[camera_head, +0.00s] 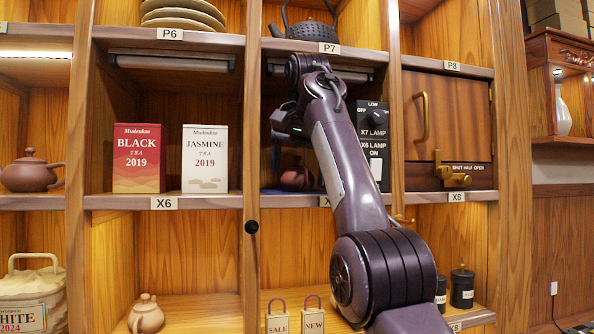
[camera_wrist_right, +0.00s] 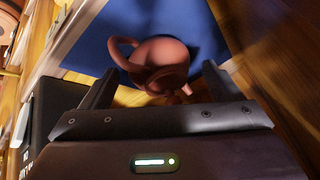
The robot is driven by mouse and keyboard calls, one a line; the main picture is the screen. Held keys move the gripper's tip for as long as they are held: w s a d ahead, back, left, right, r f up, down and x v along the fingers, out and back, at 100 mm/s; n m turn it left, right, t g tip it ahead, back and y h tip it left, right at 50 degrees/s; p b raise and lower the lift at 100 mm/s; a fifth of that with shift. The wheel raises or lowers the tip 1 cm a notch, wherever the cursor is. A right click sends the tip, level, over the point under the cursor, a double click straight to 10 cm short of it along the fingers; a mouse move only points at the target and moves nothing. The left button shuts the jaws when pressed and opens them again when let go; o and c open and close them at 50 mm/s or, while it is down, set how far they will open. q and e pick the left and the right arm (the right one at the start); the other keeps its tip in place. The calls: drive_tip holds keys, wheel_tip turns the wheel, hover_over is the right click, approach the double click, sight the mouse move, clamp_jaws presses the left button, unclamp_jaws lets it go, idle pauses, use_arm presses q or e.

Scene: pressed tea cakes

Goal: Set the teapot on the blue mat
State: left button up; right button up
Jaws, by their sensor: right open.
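A small reddish-brown teapot (camera_head: 296,179) is in the shelf bay behind my right arm, low down at the blue mat (camera_head: 272,191). In the right wrist view the teapot (camera_wrist_right: 160,62) appears over the blue mat (camera_wrist_right: 82,52), with its handle toward the upper left. My right gripper (camera_head: 291,138) is inside the bay just above the teapot. Its two fingers are apart, one on each side of the teapot's near part, and show no clear grip on it. My forearm hides part of the bay. My left gripper is out of view.
A black lamp switch box (camera_head: 374,140) stands at the bay's right side. Tea boxes, a red one (camera_head: 139,158) and a white one (camera_head: 205,158), fill the bay to the left. A dark iron teapot (camera_head: 305,28) is on the shelf above. A wooden door (camera_head: 455,115) is to the right.

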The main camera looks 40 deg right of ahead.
drive_tip(key=p+v, duration=0.3)
drive_tip(key=v, duration=0.8)
drive_tip(key=shift+a+f, duration=0.1)
